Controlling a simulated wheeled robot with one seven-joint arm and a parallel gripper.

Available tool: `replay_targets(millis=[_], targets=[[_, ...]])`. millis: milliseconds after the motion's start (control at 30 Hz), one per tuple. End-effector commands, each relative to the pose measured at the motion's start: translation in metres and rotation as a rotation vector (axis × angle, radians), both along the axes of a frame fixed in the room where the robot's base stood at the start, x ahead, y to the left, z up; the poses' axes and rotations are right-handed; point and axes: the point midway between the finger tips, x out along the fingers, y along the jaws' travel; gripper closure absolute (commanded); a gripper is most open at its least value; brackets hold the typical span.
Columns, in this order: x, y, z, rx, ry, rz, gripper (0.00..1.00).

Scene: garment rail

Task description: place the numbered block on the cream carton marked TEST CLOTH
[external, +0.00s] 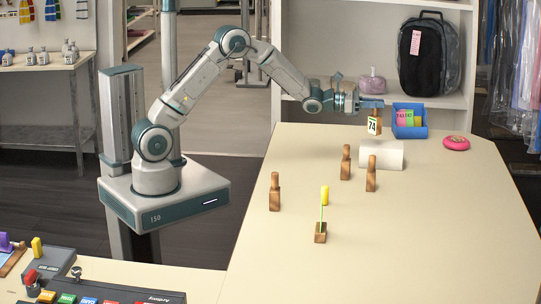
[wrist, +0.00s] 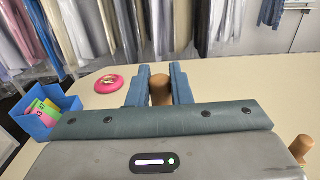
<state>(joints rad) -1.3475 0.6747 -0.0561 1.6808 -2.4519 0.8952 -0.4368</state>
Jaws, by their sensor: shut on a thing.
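The numbered block (external: 374,124) is wooden with a white plate reading 74. My gripper (external: 372,104) is shut on its top and holds it upright in the external view, just above or behind the cream carton (external: 385,155). Whether the block touches the carton cannot be told. No lettering shows on the carton. In the wrist view, my gripper (wrist: 160,84) has its two blue fingers on either side of the block's round wooden knob (wrist: 161,91). The rest of the block and the carton are hidden there.
A blue bin (external: 409,133) with coloured tags and a pink disc (external: 456,143) lie close to the right. Wooden knobbed blocks (external: 346,163) (external: 371,175) (external: 275,194) stand in front, with a yellow piece (external: 325,195). The table's right side is clear.

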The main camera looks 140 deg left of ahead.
Motion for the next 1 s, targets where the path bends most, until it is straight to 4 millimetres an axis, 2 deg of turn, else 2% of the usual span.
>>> replay_targets(millis=[233, 633, 667, 700, 733, 1000], targets=[[-0.001, 0.0, -0.031, -0.004, 0.001, 0.001, 1.0], [0.0, 0.0, -0.037, -0.001, 0.001, 0.001, 1.0], [0.0, 0.0, -0.035, -0.001, 0.001, 0.001, 0.73], [0.0, 0.0, -0.035, -0.001, 0.001, 0.001, 0.62], [0.0, 0.0, -0.035, -0.001, 0.001, 0.001, 0.6], [0.0, 0.0, -0.035, -0.001, 0.001, 0.001, 0.6]])
